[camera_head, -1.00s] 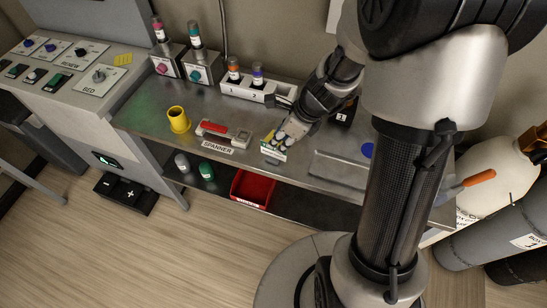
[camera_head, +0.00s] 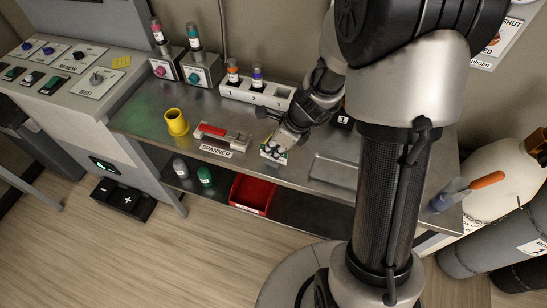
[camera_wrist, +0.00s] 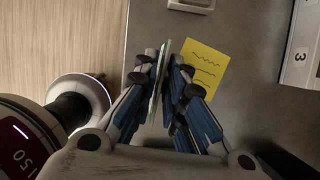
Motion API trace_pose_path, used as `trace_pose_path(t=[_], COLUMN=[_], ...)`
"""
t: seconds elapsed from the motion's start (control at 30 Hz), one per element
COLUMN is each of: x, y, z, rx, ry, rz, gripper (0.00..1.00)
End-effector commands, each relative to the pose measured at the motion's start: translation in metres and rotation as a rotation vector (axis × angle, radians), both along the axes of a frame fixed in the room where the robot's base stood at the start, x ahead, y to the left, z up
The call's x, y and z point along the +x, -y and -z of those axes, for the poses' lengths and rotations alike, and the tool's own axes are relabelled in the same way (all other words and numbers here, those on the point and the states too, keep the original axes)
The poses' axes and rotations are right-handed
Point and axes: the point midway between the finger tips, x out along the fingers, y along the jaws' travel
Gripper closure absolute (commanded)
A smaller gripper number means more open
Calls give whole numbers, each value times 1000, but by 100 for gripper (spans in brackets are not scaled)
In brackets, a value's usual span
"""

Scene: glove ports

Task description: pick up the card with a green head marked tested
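My gripper (camera_head: 277,150) is low over the front of the steel bench, right of the spanner label. In the wrist view my gripper (camera_wrist: 163,85) has its blue-padded fingers closed on both sides of a thin pale greenish card (camera_wrist: 157,82), seen nearly edge-on. In the head view a small white card face (camera_head: 271,154) shows at the fingertips, partly covered by them. Its head colour and any writing on it are too small or turned away to read. I cannot tell whether the card's lower edge touches the bench.
A yellow note (camera_wrist: 203,68) lies on the bench beside the fingers. A yellow cup (camera_head: 176,123) and a red-and-grey spanner holder (camera_head: 222,134) stand to the left. A white numbered rack (camera_head: 257,93) is behind. A shallow tray (camera_head: 334,171) lies right. A red bin (camera_head: 252,193) is below.

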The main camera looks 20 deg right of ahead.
Motion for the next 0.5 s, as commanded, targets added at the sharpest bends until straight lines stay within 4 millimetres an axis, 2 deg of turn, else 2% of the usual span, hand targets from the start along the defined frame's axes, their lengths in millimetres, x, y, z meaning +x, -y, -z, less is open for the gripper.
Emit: trace_pose_path(t=[0.13, 0.5], x=[0, 0], y=[0, 0], z=[0, 0], rx=[0, 0], ry=[0, 0], rz=[0, 0], gripper=[100, 100])
